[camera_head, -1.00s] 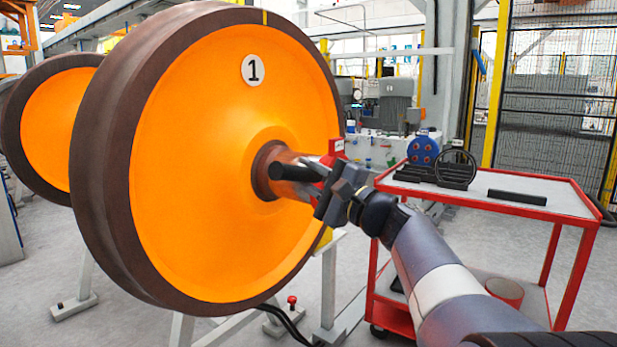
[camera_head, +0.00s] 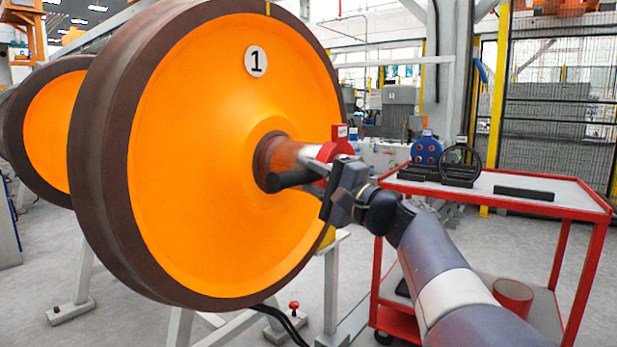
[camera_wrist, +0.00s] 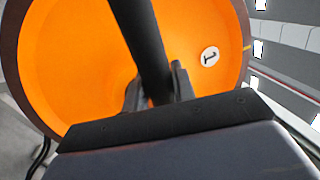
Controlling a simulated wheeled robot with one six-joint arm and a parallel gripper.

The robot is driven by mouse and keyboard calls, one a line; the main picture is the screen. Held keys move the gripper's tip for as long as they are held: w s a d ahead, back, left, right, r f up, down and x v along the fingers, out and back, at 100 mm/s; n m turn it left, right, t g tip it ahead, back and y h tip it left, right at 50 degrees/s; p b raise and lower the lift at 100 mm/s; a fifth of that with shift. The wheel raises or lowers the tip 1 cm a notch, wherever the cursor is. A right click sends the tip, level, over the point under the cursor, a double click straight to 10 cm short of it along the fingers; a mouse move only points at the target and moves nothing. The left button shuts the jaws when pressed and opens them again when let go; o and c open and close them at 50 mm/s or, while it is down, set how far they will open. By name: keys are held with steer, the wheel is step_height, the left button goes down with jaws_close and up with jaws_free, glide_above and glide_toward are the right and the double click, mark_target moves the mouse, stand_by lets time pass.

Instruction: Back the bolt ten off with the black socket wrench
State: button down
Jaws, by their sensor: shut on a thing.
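My gripper (camera_head: 328,190) is shut on the black socket wrench (camera_head: 290,179), which points left across the wheel's hub. In the wrist view the wrench (camera_wrist: 148,38) is a thick dark bar between the fingers (camera_wrist: 157,88), running up out of the picture. The orange wheel (camera_head: 215,170) with a dark rim bears a round "1" label (camera_head: 257,61). A brown-ringed axle end sticks out of its hub, with a red part (camera_head: 335,150) at its outer end. I cannot make out bolt ten or whether the wrench touches a bolt.
A red trolley (camera_head: 590,210) stands at the right, with a black ring on a stand (camera_head: 461,163), a blue disc part (camera_head: 426,151) and a black bar (camera_head: 524,194) on top. Grey stand legs (camera_head: 330,285) and a dark cable lie below the wheel. A second orange wheel (camera_head: 55,125) is behind left.

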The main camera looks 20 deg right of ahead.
step_height(320, 180, down, 4)
steer(key=n+b, duration=0.3)
steer(key=b, duration=0.2)
steer(key=shift+g+y+b, duration=0.4)
steer(key=shift+w+d, duration=0.1)
steer(key=shift+f, duration=0.1)
